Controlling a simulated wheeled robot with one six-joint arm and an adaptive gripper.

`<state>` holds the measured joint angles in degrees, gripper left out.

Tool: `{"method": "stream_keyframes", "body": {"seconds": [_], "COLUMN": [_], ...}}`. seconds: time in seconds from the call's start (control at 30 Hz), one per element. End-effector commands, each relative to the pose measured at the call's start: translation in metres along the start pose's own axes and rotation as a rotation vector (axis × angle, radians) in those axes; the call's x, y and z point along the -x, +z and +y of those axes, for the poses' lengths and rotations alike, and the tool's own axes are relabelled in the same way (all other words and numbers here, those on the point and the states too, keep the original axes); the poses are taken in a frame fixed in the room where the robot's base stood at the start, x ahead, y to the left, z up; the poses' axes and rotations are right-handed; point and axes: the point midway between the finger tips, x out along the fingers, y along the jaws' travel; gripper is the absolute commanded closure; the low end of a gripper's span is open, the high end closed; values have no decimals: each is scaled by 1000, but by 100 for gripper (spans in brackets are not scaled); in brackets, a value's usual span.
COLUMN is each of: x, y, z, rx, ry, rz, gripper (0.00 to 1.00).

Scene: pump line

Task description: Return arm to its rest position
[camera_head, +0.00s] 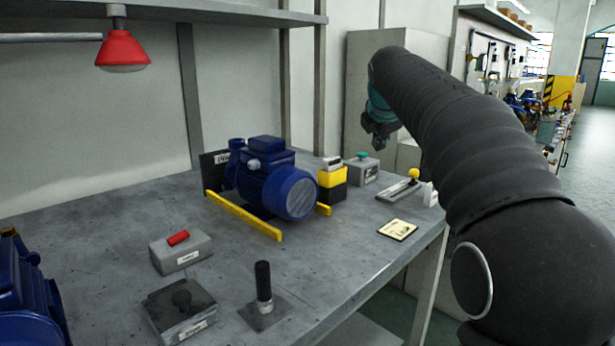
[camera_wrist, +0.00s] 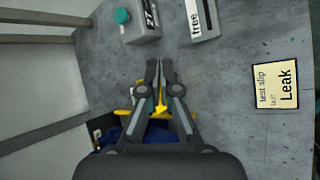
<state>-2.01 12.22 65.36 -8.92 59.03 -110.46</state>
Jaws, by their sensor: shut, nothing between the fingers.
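My arm reaches from the lower right up over the right side of the bench in the head view. My gripper (camera_head: 377,140) hangs at its far end, above the bench's back right area and apart from the things on it. In the wrist view my gripper (camera_wrist: 159,85) has its fingers together with nothing between them. The blue pump (camera_head: 270,180) stands on the bench between yellow bars. Part of it shows behind my gripper in the wrist view.
The bench (camera_head: 100,215) holds a grey box with a red switch (camera_head: 180,250), a black lever (camera_head: 264,288), a teal-button box (camera_head: 363,168), a yellow-knob slider (camera_head: 402,187) and a "Leak" slip (camera_head: 397,229). A red lamp (camera_head: 122,50) hangs at upper left. Open floor lies right.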

Motion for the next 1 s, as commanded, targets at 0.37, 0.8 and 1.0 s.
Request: {"method": "stream_keyframes", "body": {"seconds": [0.37, 0.8, 1.0], "x": [43, 97, 105], "y": [-29, -112, -157], "z": [-70, -246, -336], "rx": [-403, -1241, -1621], "ry": [-50, -193, -267], "rz": [38, 43, 6], "gripper": [100, 100, 100]}}
